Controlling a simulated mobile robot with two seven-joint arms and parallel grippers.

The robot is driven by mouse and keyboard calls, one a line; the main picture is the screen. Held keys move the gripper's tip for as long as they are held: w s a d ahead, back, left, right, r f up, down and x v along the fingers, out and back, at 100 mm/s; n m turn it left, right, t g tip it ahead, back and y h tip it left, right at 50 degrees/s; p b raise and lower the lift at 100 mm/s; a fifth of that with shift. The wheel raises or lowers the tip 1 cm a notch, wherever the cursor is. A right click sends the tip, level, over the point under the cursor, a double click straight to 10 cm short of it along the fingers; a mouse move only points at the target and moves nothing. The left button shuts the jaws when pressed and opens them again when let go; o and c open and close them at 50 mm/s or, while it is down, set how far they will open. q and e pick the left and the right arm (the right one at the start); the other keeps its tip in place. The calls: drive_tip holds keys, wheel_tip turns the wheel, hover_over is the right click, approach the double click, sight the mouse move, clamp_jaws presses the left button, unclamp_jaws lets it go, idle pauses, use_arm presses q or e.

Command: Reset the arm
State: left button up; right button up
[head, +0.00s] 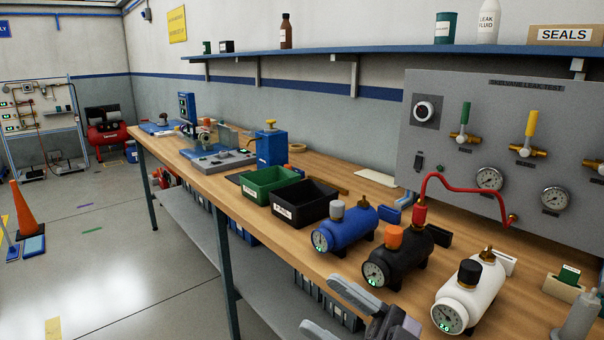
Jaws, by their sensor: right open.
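My right gripper (322,304) shows at the bottom, in front of the bench's front edge. Its two grey fingers are apart and nothing shows between them. My left gripper is out of view. A wooden workbench (333,262) runs from the lower right toward the back left. On it stand a blue tank (346,230), a black tank (400,262) and a white tank (472,294), each with a round gauge. A red hose (462,186) runs from a panel to a red fitting by the black tank.
A grey leak-test panel (510,92) with valves and gauges stands behind the tanks. A green bin (268,178) and a black bin (302,198) sit left of them. A blue shelf (375,51) hangs above. An orange cone (24,210) stands on mostly open floor at left.

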drive_tip(key=d+f+m+t+h, duration=0.4)
drive_tip(key=d+f+m+h, duration=0.1)
drive_tip(key=f+m+h, duration=0.3)
drive_tip(key=d+f+m+t+h, duration=0.45)
drive_tip(key=f+m+h, duration=0.2)
drive_tip(key=f, duration=0.35)
drive_tip(key=s+d+f+g+h, duration=0.2)
drive_tip(key=s+d+f+g, duration=0.1)
drive_tip(key=s+f, duration=0.3)
drive_tip(key=s+d+f+m+g+h+p, duration=0.1)
drive_tip(key=s+d+f+g+h, duration=0.2)
drive_tip(key=s+f, duration=0.3)
wheel_tip(320, 180, down, 4)
drive_tip(key=shift+s+d+f+g+h, duration=0.1)
drive_tip(key=shift+s+d+g+h, duration=0.25)
